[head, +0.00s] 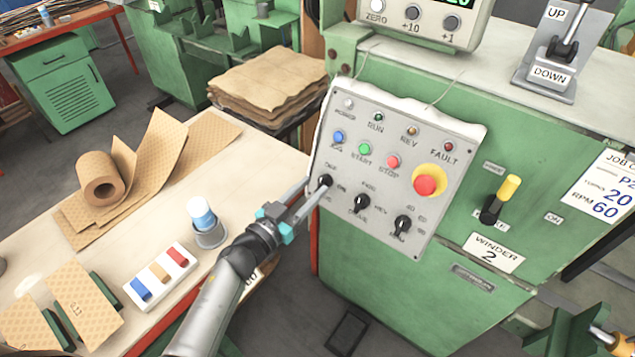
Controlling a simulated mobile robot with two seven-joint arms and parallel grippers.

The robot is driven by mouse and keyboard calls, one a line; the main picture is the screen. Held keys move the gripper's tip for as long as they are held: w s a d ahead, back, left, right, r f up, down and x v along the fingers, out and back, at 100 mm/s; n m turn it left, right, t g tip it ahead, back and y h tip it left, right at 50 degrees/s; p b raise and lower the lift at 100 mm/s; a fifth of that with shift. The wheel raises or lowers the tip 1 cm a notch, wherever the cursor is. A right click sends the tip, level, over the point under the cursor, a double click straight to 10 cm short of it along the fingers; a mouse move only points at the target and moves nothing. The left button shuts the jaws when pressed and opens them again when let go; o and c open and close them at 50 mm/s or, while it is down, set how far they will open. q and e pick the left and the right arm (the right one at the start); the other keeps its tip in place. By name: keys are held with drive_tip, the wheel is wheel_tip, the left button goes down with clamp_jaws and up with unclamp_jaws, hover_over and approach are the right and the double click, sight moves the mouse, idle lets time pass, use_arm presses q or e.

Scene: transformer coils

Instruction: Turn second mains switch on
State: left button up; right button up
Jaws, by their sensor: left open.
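A lever switch with a yellow grip (509,188) and a black base is on the green front of the winder marked "WINDER 2". Its grip points up and slightly right. An "ON" label is to its right; the labels above and below it are too small to read surely. My left gripper (315,190) is open at the left edge of the grey control panel (380,245). Its fingertips are by the leftmost black rotary knob (325,181); I cannot tell if they touch it. It is well left of the yellow lever. My right gripper is not in view.
A red stop button (425,186) on a yellow collar stands out between the knobs and the lever. An UP/DOWN lever (563,45) is on the winder's top. The workbench (100,250) at left carries brown paper, a white block and a blue-white cylinder.

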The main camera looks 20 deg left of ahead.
sight(321, 179)
use_arm(q)
drive_tip(key=shift+x, duration=1.55)
drive_tip(key=shift+c, duration=0.4)
drive_tip(key=c, duration=0.6)
drive_tip(key=shift+s, duration=0.1)
clamp_jaws()
drive_tip(key=shift+f, duration=0.1)
